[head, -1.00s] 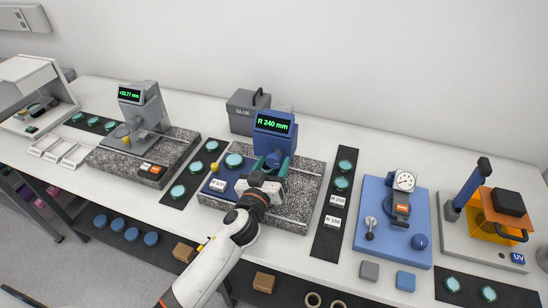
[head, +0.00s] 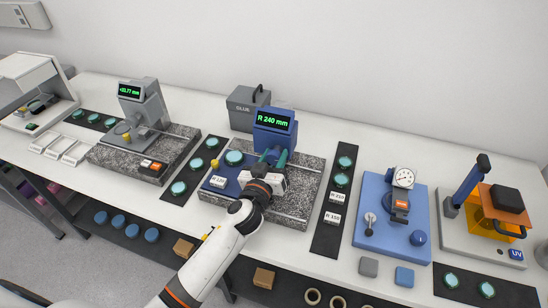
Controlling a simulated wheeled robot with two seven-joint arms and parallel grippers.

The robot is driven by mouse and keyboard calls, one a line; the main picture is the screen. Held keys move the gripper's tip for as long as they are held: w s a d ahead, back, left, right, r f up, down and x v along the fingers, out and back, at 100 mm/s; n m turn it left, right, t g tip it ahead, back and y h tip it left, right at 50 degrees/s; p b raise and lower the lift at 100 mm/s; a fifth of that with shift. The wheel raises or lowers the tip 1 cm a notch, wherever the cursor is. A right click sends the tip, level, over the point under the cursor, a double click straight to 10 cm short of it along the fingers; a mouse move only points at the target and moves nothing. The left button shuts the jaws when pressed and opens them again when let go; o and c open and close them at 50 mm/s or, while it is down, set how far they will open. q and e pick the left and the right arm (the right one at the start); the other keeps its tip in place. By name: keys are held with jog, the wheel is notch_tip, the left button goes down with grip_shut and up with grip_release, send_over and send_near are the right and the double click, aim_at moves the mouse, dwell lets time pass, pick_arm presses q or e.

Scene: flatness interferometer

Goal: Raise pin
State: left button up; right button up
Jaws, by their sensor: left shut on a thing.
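The middle station is a speckled granite plate (head: 294,205) with a blue measuring head (head: 275,140) whose display reads R 240 mm. My left gripper (head: 273,157) is at the foot of this head, its teal fingers around a dark blue part (head: 273,154) there, mostly hidden by the fingers. A small yellow knob (head: 214,164) stands upright to the left of the gripper, apart from it. I cannot tell for sure which part is the pin. A teal disc (head: 234,158) lies on the blue plate left of the gripper. My right gripper is not in view.
A grey measuring station (head: 144,117) stands to the left and a grey GLUE box (head: 246,108) behind. Dark mats with teal discs (head: 345,162) flank the granite plate. A blue dial-gauge base (head: 376,239) and a UV station (head: 486,215) stand to the right.

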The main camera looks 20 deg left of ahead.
pick_arm(q)
jog(key=m, duration=0.4)
jog(key=shift+m, duration=0.4)
jog(key=m, duration=0.5)
jog(key=shift+a, duration=0.1)
jog(key=m, duration=0.5)
jog(key=shift+m, duration=0.4)
jog(key=m+p, duration=0.1)
jog(key=m, duration=0.4)
jog(key=o, duration=1)
